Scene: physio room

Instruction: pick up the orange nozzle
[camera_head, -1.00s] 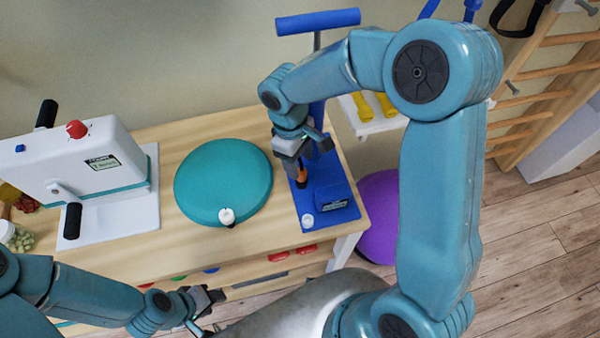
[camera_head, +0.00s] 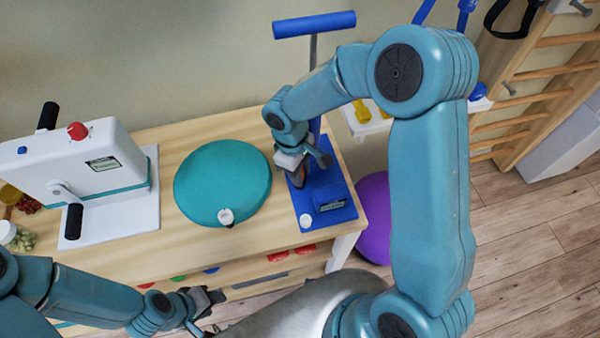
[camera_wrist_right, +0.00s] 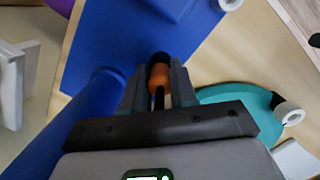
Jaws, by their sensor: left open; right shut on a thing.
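The orange nozzle (camera_wrist_right: 158,78) shows in the right wrist view between the fingers of my right gripper (camera_wrist_right: 160,90). It has a black tip and a dark stem, and the fingers are shut on it. In the head view my right gripper (camera_head: 299,179) is over the blue base plate (camera_head: 341,214) of the pump-like device, and the nozzle is mostly hidden there. I cannot tell whether it touches the plate. My left gripper (camera_head: 207,308) is open and empty in front of the table, at the lower left.
A teal round cushion (camera_head: 215,180) lies on the wooden table (camera_head: 180,255), with a small white-topped item (camera_head: 225,215) at its front edge. A white machine with black handles (camera_head: 95,165) stands left. A purple ball (camera_head: 375,215) is right of the table.

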